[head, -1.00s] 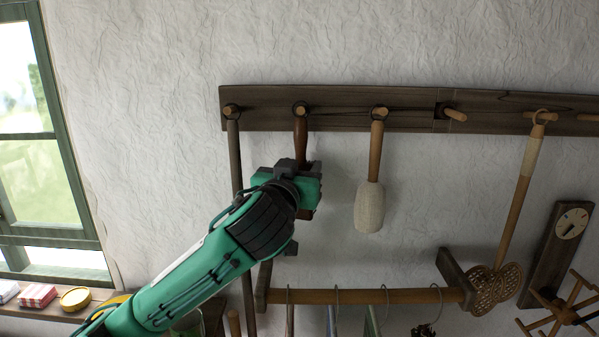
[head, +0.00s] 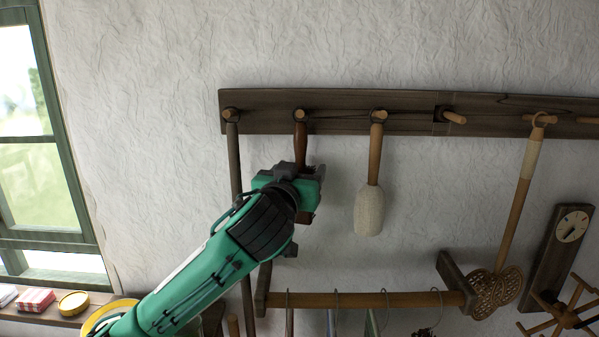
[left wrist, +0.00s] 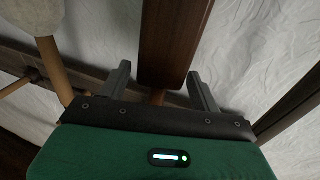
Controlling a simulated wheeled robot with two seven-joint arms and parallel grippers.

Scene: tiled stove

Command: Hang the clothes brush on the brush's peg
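The clothes brush has a reddish-brown handle (head: 300,146) that hangs down from the second peg (head: 299,115), with a dark loop around that peg. The brush's wider wooden body (left wrist: 172,40) shows in the left wrist view, where the picture is upside down. In the head view my gripper hides most of that body. My left gripper (head: 312,178) is at the lower end of the handle. Its two fingers (left wrist: 161,88) stand apart on either side of the brush, with gaps visible on both sides. My right gripper is not in view.
A bare peg (head: 454,117) follows, then a carpet beater (head: 492,290). A wooden rod (head: 400,299) with hangers runs below.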

